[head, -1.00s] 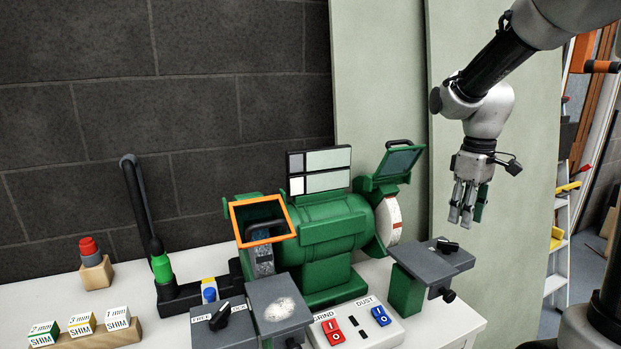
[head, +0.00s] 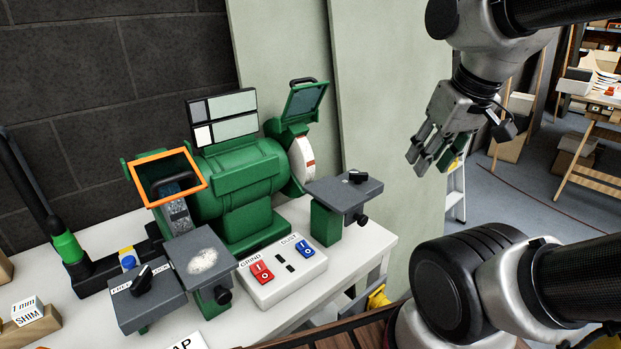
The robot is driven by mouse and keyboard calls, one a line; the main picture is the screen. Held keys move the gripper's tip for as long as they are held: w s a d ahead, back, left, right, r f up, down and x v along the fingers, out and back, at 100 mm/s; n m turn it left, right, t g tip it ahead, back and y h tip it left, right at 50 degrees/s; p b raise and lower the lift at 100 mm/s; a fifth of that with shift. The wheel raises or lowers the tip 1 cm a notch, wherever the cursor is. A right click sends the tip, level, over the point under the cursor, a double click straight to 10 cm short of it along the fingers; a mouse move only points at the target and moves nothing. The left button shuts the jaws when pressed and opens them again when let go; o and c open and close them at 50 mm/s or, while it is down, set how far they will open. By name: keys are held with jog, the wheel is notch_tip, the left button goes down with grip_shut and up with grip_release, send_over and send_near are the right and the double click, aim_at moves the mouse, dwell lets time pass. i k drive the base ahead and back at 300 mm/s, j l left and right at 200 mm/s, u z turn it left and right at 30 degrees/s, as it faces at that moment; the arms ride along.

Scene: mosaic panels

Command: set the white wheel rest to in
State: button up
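The green bench grinder (head: 235,180) stands on the white bench. Its white wheel (head: 301,160) is at the right end, under a raised green shield (head: 304,102). The white wheel's rest (head: 338,191) is a grey plate on a green post, in front of the wheel, with a small black lever (head: 357,177) on top and a dark knob (head: 361,219) on its side. I cannot tell whether the rest is in or out. My gripper (head: 430,165) hangs in the air to the right of the rest, apart from it. Its fingers look spread, with nothing between them.
Another grey rest (head: 201,262) stands before the left wheel, beside a FREE/LOCK lever (head: 141,279). A switch box (head: 283,272) with red and blue rockers sits between the rests. A shim block (head: 27,312) is at far left. Open floor lies right of the bench.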

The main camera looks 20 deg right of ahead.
aim_at(343, 199)
jog(key=k+j, duration=0.25)
jog(key=k, duration=0.15)
jog(key=k+j+u, duration=0.1)
jog(key=k+j, duration=0.15)
jog(key=k, duration=0.15)
